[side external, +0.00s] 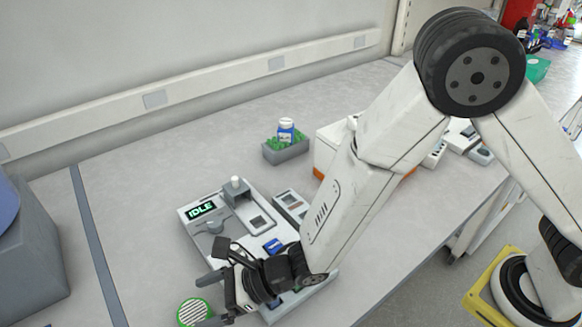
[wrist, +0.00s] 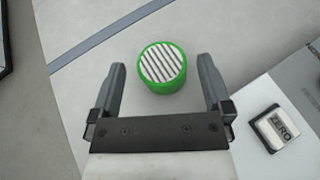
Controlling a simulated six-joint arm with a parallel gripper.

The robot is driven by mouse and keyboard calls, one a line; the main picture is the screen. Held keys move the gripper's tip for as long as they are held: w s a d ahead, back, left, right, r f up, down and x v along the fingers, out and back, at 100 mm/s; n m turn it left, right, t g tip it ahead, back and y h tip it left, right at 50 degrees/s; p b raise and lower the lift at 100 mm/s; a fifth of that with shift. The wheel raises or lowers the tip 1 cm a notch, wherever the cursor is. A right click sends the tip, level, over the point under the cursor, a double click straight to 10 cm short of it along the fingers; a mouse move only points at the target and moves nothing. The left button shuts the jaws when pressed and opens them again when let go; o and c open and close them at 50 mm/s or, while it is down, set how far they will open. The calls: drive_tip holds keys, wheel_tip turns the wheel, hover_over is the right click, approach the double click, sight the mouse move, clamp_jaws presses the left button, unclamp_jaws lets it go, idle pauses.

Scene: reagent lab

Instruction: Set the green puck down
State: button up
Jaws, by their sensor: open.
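The green puck (side external: 194,312) has a green rim and a white striped top. In the side external view it is at the bottom edge, near the front left of the device. In the wrist view the puck (wrist: 162,68) appears to rest flat on the grey bench. My gripper (wrist: 163,75) is open, with one finger on each side of the puck and a visible gap to both. In the side external view my gripper (side external: 212,300) is low at the bench, with its fingers around the puck's place; the finger in front partly covers the puck.
A white device (side external: 190,217) with an "IDLE" display stands right beside the gripper. A "ZERO" button (wrist: 272,128) shows at right in the wrist view. A grey box (side external: 285,151) with green filling holds a white-capped bottle (side external: 286,131). The bench left of the puck is clear.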

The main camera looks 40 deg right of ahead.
wheel_tip(320, 180, up, 6)
drive_tip(key=shift+r, duration=0.25)
idle(0.8)
drive_tip(key=w+d+m+h, duration=0.1)
drive_tip(key=d+m, duration=0.2)
drive_tip(key=m, duration=0.1)
drive_tip(key=w+d+m+t+h, duration=0.1)
drive_tip(key=w+d+m+h, duration=0.1)
drive_tip(key=d+m, duration=0.2)
drive_tip(key=w+d+m+t+h, duration=0.1)
drive_tip(key=w+d+m, duration=0.1)
drive_tip(key=d+m, duration=0.2)
drive_tip(key=shift+d+f, duration=0.15)
drive_tip(key=d+m+h, duration=0.5)
drive_tip(key=d+m, duration=0.8)
drive_tip(key=s+d+m+g+h, duration=0.1)
drive_tip(key=s+d+m, duration=0.4)
drive_tip(key=m, duration=0.6)
drive_tip(key=s+d+m+g+h, duration=0.2)
drive_tip(key=s+d+m+g, duration=0.2)
drive_tip(key=d+m, duration=0.5)
drive_tip(key=shift+s+d+f+m, duration=0.4)
drive_tip(key=shift+s+m, duration=0.4)
drive_tip(key=shift+m, duration=0.9)
